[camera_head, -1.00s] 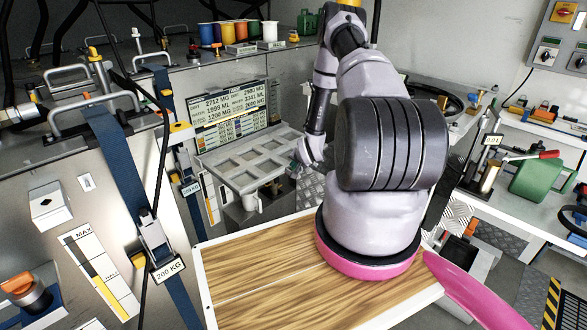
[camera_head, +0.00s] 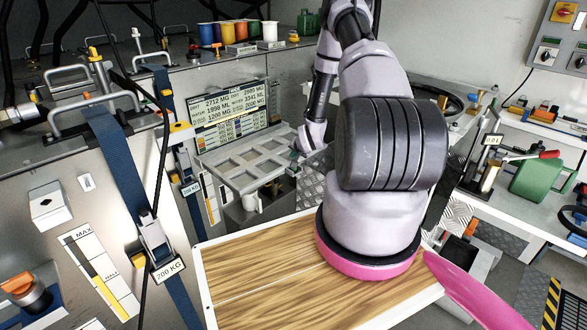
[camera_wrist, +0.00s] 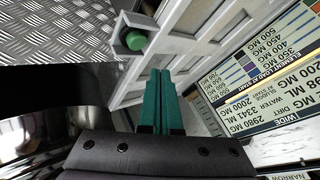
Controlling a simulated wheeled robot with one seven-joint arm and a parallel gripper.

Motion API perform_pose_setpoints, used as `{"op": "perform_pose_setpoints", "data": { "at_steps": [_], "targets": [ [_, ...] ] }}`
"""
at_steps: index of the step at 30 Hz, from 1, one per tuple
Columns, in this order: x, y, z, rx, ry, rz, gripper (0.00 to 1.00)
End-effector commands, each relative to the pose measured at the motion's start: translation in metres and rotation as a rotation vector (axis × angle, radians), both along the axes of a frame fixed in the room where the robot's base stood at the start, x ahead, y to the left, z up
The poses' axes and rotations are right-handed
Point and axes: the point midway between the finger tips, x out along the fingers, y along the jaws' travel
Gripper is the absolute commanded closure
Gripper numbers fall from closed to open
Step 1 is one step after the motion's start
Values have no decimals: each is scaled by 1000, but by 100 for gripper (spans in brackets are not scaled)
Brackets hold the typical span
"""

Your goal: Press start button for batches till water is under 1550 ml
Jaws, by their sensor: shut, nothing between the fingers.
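The green start button (camera_wrist: 135,40) sits in a pale square housing at the edge of the grey compartment tray (camera_wrist: 160,50) in the wrist view. My gripper (camera_wrist: 161,72) is shut and empty. Its green fingers show just below and right of the button in that view, apart from it in the picture; the depth gap is hard to judge. In the head view, my arm reaches to the right edge of the tray (camera_head: 240,185). The display (camera_head: 228,103) behind the tray has a water row that reads about 1998 ML and 3341 ML.
A wooden-topped surface (camera_head: 270,280) lies in front of the tray. A tank with a blue strap (camera_head: 115,150) stands at left. Coloured spools (camera_head: 228,33) stand on the back ledge. A green container (camera_head: 535,180) is at right. Patterned metal plate (camera_wrist: 60,35) lies beside the button.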

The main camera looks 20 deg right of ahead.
Motion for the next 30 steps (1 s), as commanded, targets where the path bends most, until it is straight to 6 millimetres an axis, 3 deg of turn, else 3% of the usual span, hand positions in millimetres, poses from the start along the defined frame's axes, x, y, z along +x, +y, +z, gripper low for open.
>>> {"op": "perform_pose_setpoints", "data": {
  "at_steps": [8,30],
  "targets": [
    [0,0,21,0,0,0,100],
    [0,0,21,0,0,0,100]
  ]
}}
